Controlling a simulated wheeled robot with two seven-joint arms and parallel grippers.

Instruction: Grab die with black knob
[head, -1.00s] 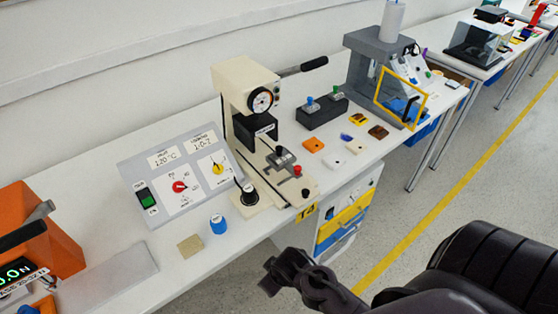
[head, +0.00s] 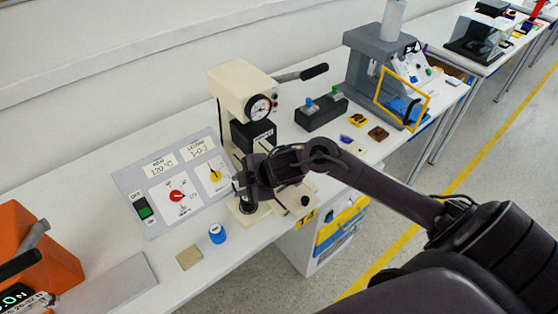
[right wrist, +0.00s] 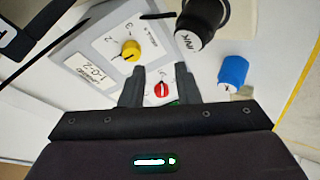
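The die with the black knob (head: 247,207) stands upright on a cream plate at the foot of the press. In the head view my right gripper partly hides it. In the right wrist view the black knob (right wrist: 203,18), with a white lettered band, is at the top, right of the fingers. My right gripper (head: 239,186) is in front of the press, over the panel's right edge. In the right wrist view its two fingers (right wrist: 158,74) are apart with nothing held between them. The die is outside the fingers. My left gripper is not in view.
A blue-knobbed die (head: 217,234) stands near the table's front edge beside a tan block (head: 189,257). The control panel (head: 160,215) with red and yellow knobs lies left of the press (head: 236,85). An orange machine (head: 50,250) is at the far left.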

